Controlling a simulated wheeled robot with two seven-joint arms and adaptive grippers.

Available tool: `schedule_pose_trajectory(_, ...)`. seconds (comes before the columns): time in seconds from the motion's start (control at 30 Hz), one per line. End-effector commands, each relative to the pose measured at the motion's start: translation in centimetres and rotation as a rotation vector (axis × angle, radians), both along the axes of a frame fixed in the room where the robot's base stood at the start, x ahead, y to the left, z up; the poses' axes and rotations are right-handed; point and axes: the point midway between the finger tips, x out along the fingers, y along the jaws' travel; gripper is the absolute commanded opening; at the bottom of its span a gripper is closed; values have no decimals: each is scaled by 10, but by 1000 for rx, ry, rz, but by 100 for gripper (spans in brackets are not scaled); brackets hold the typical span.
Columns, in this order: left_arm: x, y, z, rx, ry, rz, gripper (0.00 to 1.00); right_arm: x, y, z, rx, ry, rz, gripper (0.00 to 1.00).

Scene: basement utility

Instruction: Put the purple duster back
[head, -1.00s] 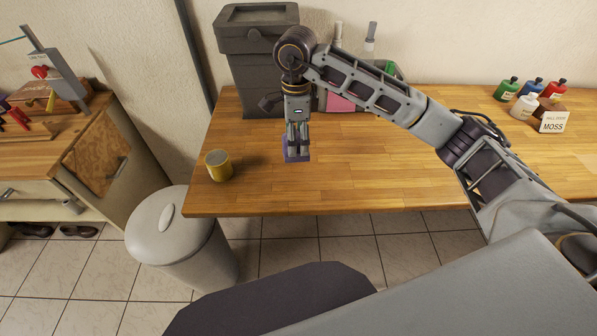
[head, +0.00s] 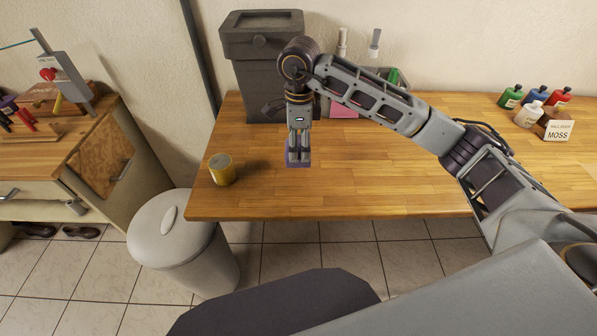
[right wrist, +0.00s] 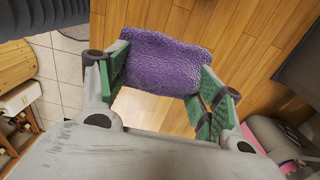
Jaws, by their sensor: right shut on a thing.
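The purple duster (right wrist: 165,60) is a fuzzy purple block between the green-padded fingers of my right gripper (right wrist: 160,85) in the right wrist view. In the head view my right gripper (head: 298,160) points down over the wooden worktop, and only a little of the duster (head: 298,164) shows at its fingertips. The gripper is shut on the duster. I cannot tell whether the duster touches the worktop. My left gripper is not in view.
A yellow can (head: 222,170) stands left of my gripper near the worktop (head: 400,185) edge. A dark grey bin (head: 245,75) and a caddy with bottles (head: 393,77) stand behind. Several paint bottles (head: 533,112) and a MOSS card (head: 557,131) stand at right. A lidded bin (head: 180,250) stands on the floor.

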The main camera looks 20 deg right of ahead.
Motion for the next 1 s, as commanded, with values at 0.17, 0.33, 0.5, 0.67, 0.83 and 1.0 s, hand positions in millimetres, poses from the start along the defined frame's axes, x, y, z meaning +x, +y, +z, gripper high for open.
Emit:
schedule_pose_trajectory(0.17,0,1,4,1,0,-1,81,-1,-1,-20,-1,3,-1,47)
schedule_pose_trajectory(0.33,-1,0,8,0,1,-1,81,-1,0,-42,-1,2,0,47)
schedule_pose_trajectory(0.5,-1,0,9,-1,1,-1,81,0,0,-54,-1,1,0,47)
schedule_pose_trajectory(0.67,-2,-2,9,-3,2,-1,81,0,0,-56,0,-1,0,47)
schedule_pose_trajectory(0.83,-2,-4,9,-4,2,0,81,0,0,-56,-1,0,0,47)
schedule_pose_trajectory(1.0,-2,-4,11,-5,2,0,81,0,0,-65,-2,2,-1,47)
